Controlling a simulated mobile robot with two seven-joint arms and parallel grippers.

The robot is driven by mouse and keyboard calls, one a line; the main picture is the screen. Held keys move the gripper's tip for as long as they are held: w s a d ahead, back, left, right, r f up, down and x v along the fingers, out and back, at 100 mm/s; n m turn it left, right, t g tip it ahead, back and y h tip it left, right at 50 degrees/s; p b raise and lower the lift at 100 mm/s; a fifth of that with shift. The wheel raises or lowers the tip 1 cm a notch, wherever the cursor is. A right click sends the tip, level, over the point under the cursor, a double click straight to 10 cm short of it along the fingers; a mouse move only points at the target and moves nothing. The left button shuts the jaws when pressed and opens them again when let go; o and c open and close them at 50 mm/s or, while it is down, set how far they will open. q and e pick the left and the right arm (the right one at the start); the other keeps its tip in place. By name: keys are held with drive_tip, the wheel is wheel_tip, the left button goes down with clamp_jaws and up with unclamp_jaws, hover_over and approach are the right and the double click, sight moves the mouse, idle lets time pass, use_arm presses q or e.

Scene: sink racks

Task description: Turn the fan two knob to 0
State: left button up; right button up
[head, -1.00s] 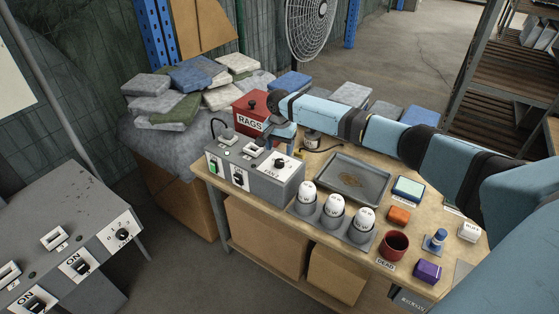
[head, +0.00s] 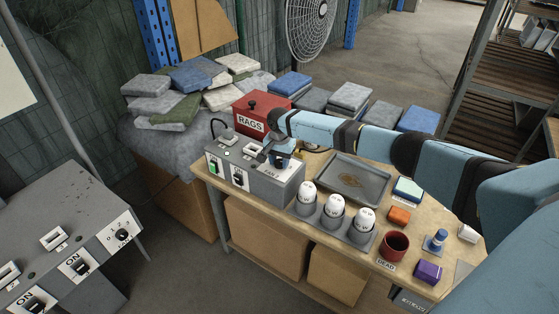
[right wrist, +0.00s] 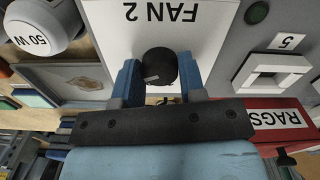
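The fan two knob (right wrist: 160,66) is black and round, on a white plate labelled FAN 2 (right wrist: 205,20), which appears upside down in the right wrist view. My right gripper (right wrist: 159,78) has one blue finger on each side of the knob, open around it with little room to spare. I cannot tell whether either finger touches it. In the head view my right gripper (head: 278,160) is at the top right of the grey control box (head: 270,188) and hides the knob. The knob's pointer and setting cannot be read. My left gripper is not in view.
A red RAGS box (head: 252,115) stands behind the control box. Three white bulbs (head: 335,205) stand in a grey holder to its right, with a metal tray (head: 350,182) behind. Another control panel (head: 70,240) is at the left. A red cup (head: 394,245) is at the right.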

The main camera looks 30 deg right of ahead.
drive_tip(key=shift+r+n+p, duration=0.2)
drive_tip(key=shift+n+p, duration=0.3)
drive_tip(key=shift+p, duration=0.55)
drive_tip(key=shift+n+p, duration=1.2)
drive_tip(key=shift+f+n+p, duration=0.1)
drive_tip(key=shift+n+p, duration=0.25)
drive_tip(key=shift+n, duration=0.55)
drive_tip(key=n, duration=0.3)
drive_tip(key=shift+n+p, duration=0.3)
drive_tip(key=shift+p, duration=0.05)
drive_tip(key=n, duration=0.4)
drive_tip(key=shift+n, duration=0.3)
drive_tip(key=n, duration=0.9)
drive_tip(key=shift+n, duration=2.2)
